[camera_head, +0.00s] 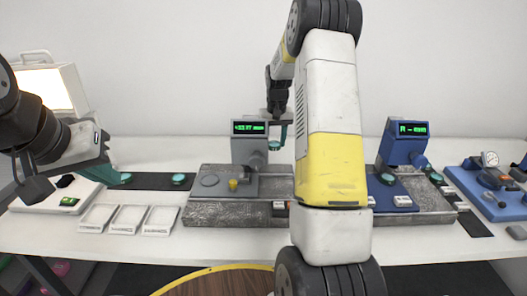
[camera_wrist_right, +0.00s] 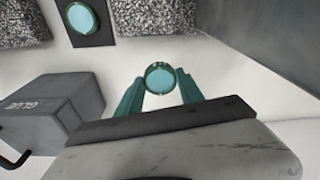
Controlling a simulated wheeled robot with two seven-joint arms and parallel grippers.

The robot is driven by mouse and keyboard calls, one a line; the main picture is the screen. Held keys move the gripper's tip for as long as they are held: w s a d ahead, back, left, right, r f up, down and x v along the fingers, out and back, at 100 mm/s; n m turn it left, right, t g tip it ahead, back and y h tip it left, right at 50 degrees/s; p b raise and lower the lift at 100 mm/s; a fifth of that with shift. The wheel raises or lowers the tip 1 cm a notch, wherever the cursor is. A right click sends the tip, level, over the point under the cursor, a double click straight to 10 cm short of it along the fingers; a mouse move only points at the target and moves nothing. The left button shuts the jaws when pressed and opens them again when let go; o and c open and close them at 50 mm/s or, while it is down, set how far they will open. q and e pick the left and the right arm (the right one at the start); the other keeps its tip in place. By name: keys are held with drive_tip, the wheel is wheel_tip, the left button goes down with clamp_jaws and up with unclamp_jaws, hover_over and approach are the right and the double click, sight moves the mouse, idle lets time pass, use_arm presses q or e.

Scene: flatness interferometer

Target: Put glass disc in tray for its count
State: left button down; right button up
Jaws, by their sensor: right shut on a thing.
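My right gripper (camera_head: 278,132) is shut on a glass disc (camera_wrist_right: 160,78), a round pale teal disc with a greenish rim, held between its teal fingertips. In the head view this disc (camera_head: 274,145) shows beside the grey gauge, above the back of the granite base. Three white trays (camera_head: 128,232) with small front labels stand in a row at left front; they look empty. Two more glass discs (camera_head: 126,177) (camera_head: 178,179) are on the dark mat behind the trays. My left gripper (camera_head: 112,174) is over the mat's left end; its finger opening is unclear.
The grey gauge (camera_head: 250,129) with a green display stands on a granite base (camera_head: 240,214). A blue gauge (camera_head: 407,130) stands to the right, with another disc (camera_head: 436,177) beside it. A blue tool tray (camera_head: 480,200) is at far right. A lit lamp box (camera_head: 45,90) is at left.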

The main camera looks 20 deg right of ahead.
sight(275, 146)
drive_tip(key=shift+f, duration=3.5)
drive_tip(key=shift+f, duration=0.1)
drive_tip(key=o, duration=1.4)
drive_tip(key=r, duration=0.3)
drive_tip(key=s+r, duration=0.1)
drive_tip(key=r, duration=0.7)
drive_tip(key=shift+s+r, duration=0.2)
drive_tip(key=shift+o, duration=0.4)
drive_tip(key=shift+r, duration=0.15)
drive_tip(key=f+n, duration=0.1)
drive_tip(key=w+f+n+g, duration=0.1)
drive_tip(key=f, duration=0.1)
drive_tip(key=w+f+n, duration=0.1)
drive_tip(key=shift+w+d+f, duration=0.15)
drive_tip(key=shift+d+f, duration=0.1)
drive_tip(key=shift+s+a+f, duration=0.15)
drive_tip(key=shift+f, duration=1.7)
drive_tip(key=shift+s+a+f, duration=0.1)
drive_tip(key=shift+f, duration=1.7)
